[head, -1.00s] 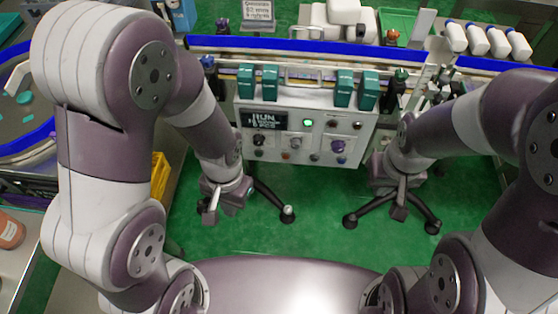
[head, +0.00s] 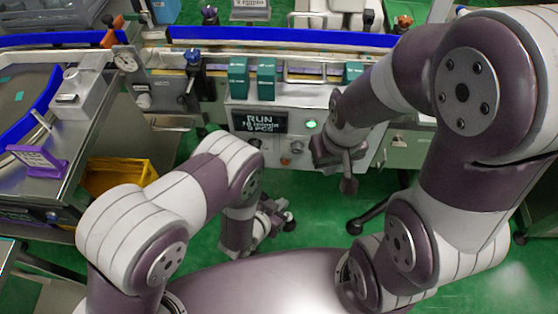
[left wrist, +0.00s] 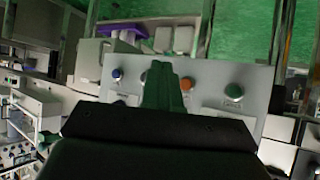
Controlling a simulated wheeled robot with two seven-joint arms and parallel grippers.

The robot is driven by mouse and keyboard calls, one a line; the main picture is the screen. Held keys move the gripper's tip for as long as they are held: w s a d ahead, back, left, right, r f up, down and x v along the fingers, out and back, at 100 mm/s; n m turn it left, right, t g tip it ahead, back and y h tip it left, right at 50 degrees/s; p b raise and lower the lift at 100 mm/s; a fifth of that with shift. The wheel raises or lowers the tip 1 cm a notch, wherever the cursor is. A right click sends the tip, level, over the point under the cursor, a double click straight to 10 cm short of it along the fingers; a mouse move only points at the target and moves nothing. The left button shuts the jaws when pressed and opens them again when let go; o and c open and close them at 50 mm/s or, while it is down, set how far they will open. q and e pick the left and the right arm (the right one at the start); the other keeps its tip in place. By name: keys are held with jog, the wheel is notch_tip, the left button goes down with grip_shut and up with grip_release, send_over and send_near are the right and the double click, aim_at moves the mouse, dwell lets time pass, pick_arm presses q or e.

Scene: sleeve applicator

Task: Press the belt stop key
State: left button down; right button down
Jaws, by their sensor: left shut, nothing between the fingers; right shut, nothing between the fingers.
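The grey control panel (head: 350,103) has a black display (head: 260,122) reading RUN, with smaller lines below, and a lit green lamp (head: 311,124). An orange-red button (head: 297,146) sits below; my arms hide other controls. In the left wrist view, a pale panel has a blue button (left wrist: 117,74), an orange button (left wrist: 185,66) and a green button (left wrist: 233,91). I cannot read which is the belt stop key. My left gripper (head: 272,212) is shut and empty, low in front of the panel; its fingers (left wrist: 162,72) overlap the panel picture. My right gripper (head: 348,183) is shut and empty before the panel's right part.
The conveyor's blue rail (head: 270,36) runs behind the panel, with green blocks (head: 266,78) in front of it. A yellow crate (head: 118,174) and a purple stand (head: 38,158) are at left. Green floor (head: 300,240) is open between my arms.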

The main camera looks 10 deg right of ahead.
aim_at(286, 162)
pick_arm(q)
jog(key=w+d+b, duration=0.2)
jog(key=w, duration=0.6)
jog(key=shift+w+d, duration=0.25)
jog(key=shift+w, duration=0.15)
jog(key=shift+w, duration=0.1)
dwell(1.9)
jog(key=shift+w+d+b, duration=0.15)
jog(key=shift+w+b, duration=0.15)
jog(key=shift+w+d, duration=0.1)
jog(key=shift+w, duration=0.3)
dwell(0.5)
jog(key=shift+r, duration=0.1)
jog(key=shift+s+a, duration=0.2)
jog(key=shift+s, duration=0.6)
